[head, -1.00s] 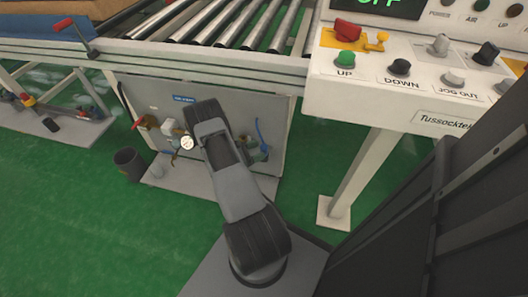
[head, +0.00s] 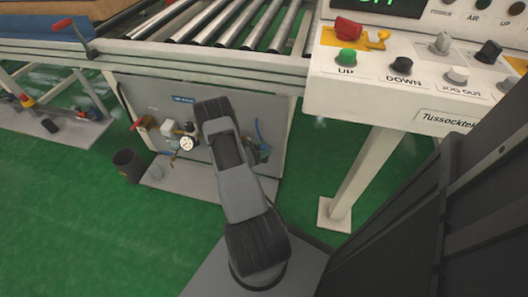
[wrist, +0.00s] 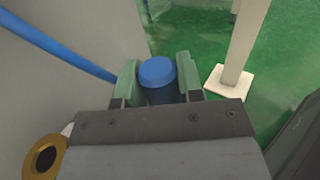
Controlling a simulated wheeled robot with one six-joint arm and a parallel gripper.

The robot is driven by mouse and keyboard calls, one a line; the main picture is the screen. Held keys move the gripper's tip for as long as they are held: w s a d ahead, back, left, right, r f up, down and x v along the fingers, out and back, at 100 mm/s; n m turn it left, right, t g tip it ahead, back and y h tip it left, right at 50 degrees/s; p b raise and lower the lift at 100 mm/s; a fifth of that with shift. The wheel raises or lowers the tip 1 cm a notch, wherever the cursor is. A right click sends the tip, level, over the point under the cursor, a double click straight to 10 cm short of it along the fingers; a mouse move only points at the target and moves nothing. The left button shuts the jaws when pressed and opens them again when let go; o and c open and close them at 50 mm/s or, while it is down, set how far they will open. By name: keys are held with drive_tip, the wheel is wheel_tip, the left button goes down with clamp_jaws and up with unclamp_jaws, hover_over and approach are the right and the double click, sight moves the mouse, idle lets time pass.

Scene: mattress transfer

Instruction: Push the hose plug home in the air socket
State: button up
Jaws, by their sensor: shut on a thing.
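My gripper (wrist: 157,64) shows in the wrist view with its two pale green fingers shut on the blue hose plug (wrist: 158,74). The plug is a short blue cylinder with a lighter blue round end, held between the fingers. A blue hose (wrist: 62,47) runs from the upper left to behind the left finger; it also shows in the head view (head: 261,131). A brass ring with a dark hole (wrist: 44,158), which looks like the air socket, is at the lower left, apart from the plug. In the head view my arm hides most of the gripper and plug.
A grey panel (head: 150,95) under the roller conveyor (head: 215,28) carries a round gauge (head: 187,143) and a red-handled valve (head: 139,123). A dark bin (head: 128,165) stands left. The control box (head: 390,95) and its white leg (head: 352,185) are right.

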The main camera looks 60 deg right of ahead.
drive_tip(key=shift+c, duration=1.3)
